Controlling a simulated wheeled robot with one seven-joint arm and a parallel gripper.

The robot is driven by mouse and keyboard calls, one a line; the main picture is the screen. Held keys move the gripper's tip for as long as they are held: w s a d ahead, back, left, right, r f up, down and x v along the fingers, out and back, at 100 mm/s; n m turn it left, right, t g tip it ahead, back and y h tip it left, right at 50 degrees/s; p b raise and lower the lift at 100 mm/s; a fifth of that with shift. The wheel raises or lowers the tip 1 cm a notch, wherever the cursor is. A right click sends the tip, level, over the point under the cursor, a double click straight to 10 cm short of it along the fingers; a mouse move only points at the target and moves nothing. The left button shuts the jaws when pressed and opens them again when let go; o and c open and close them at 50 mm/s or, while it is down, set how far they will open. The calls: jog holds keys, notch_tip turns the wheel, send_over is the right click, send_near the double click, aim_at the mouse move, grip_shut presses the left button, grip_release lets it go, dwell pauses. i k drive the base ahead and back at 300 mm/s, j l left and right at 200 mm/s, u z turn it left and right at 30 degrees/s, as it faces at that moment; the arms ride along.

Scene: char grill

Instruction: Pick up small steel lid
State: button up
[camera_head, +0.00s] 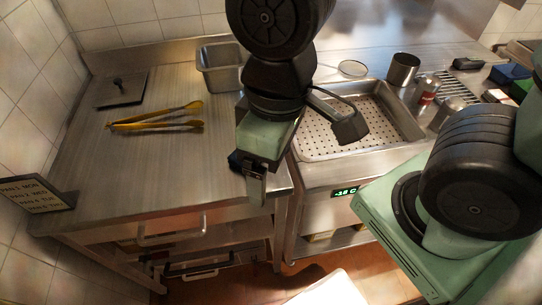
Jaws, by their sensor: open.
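A dark flat square plate with a small knob (120,91) lies on the steel counter at the far left. It looks like a lid, but I cannot be sure it is the small steel lid. A pale round rimmed piece (353,68) lies behind the perforated pan; I cannot tell whether it is a lid. My gripper (256,188) points down over the right front part of the left counter. It is open and I see nothing held in it. It is apart from both pieces, well to the right of the square plate.
Yellow tongs (157,124) lie on the left counter (100,165). A steel container (219,67) stands behind my arm. A sign (37,193) stands at the left edge.

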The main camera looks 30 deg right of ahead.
aim_at(124, 89)
jog(key=i+j, duration=0.1)
jog(key=j, duration=0.25)
jog(key=i+j, duration=0.1)
jog(key=j, duration=0.2)
jog(key=i+j, duration=0.15)
jog(key=j, duration=0.2)
jog(key=i+j, duration=0.1)
jog(key=j, duration=0.25)
